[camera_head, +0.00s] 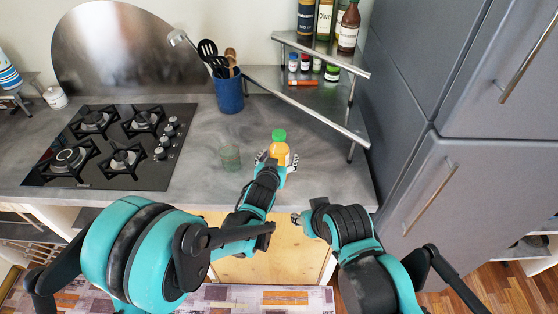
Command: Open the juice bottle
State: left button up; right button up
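The juice bottle (279,149), orange with a green cap, stands upright on the counter near its front edge. The cap (279,135) is on the bottle. My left gripper (277,161) is at the bottle, with a finger on each side of its body below the cap. I cannot tell whether the fingers press on it. The bottle's lower part is hidden behind my gripper and wrist. My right gripper (298,217) is lower right of the bottle, in front of the counter and apart from the bottle. Its fingers are too small and hidden to judge.
A clear greenish glass (229,157) stands left of the bottle. A gas hob (118,145) is farther left. A blue utensil holder (229,93) stands behind. A metal corner shelf (325,100) with jars and bottles is behind right. Grey cabinets (450,190) bound the right side.

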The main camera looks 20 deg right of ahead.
pick_arm(q)
grip_shut()
jog(key=shift+r, duration=0.1)
